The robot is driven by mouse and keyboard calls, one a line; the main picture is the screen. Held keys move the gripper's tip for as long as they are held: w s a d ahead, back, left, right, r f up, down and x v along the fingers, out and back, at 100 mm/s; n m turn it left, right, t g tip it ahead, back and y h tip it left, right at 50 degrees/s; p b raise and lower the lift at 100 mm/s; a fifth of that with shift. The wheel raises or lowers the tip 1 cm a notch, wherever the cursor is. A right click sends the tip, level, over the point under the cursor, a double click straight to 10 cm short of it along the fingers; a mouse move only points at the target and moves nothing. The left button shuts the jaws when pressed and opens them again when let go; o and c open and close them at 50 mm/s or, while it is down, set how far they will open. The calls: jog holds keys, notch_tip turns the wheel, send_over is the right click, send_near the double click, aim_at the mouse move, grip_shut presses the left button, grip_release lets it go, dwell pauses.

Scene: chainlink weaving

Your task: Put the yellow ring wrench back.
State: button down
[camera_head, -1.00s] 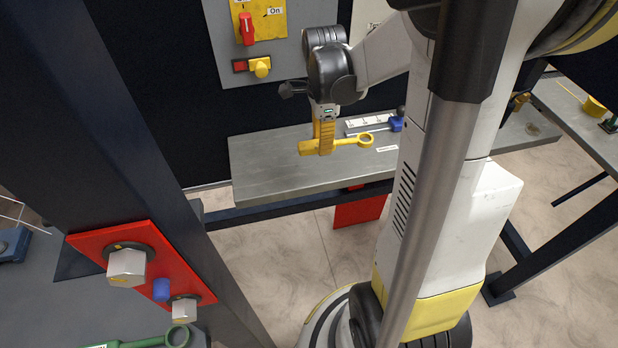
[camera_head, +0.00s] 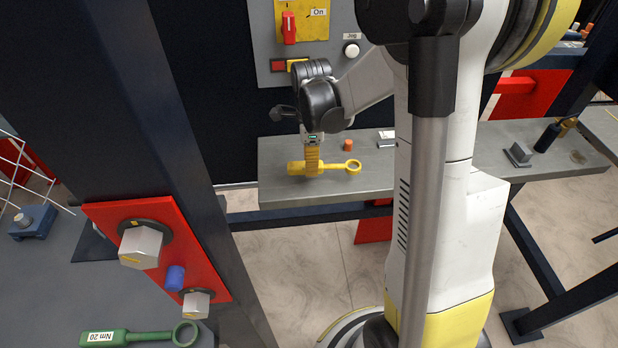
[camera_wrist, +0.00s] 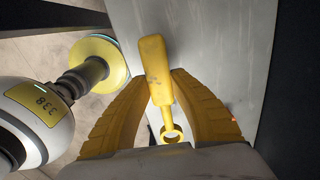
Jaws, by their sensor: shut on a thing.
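The yellow ring wrench (camera_head: 339,167) is in my gripper (camera_head: 312,170), at or just above the grey bench (camera_head: 290,192) in the head view. Its handle points left and its ring end points right. In the wrist view the wrench (camera_wrist: 156,70) lies between the two yellow fingers of my gripper (camera_wrist: 160,100), with its ring toward the palm side. The fingers are shut on the handle. I cannot tell whether the wrench touches the bench top.
A green ring wrench (camera_head: 140,337) lies on the grey surface at lower left, near a red plate (camera_head: 158,250) with large hex bolts. A small orange cylinder (camera_head: 348,145) stands behind the held wrench. A control panel (camera_head: 290,50) with a red switch is on the wall behind.

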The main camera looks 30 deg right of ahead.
aim_at(307, 180)
jog(key=shift+w+a+f, duration=0.3)
jog(key=shift+a+f, duration=0.05)
jog(key=shift+f, duration=0.1)
notch_tip(307, 180, down, 3)
jog(key=shift+f+b, duration=0.2)
jog(key=shift+b, duration=0.6)
jog(key=c, duration=1.2)
grip_release()
jog(key=shift+c, duration=0.2)
jog(key=shift+r, duration=0.1)
